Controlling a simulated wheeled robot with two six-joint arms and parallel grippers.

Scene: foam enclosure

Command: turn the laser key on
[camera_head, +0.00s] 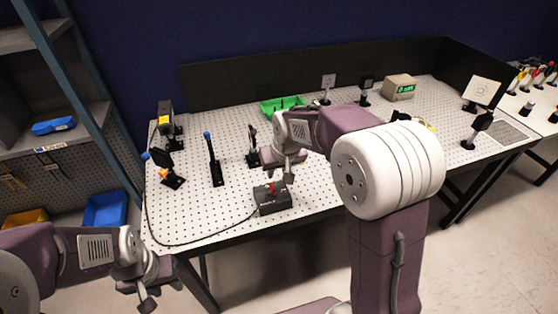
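The laser key box is a small dark box (274,201) near the front edge of the perforated table, with a red part (272,187) on its top that looks like the key. A black cable runs from the box along the table's left side. My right gripper (286,178) is just above the box, pointing down; its fingers are small here and partly overlap the box top, so contact and opening are unclear. My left gripper (146,302) hangs low at the left, in front of the table and far from the box; its finger opening is unclear.
Black optic posts (215,165) stand on the table's left half. A green tray (283,104), a meter with a green display (399,88) and white-faced panels (482,91) stand farther back. Blue and yellow bins are at the left. The table front right of the box is mostly clear.

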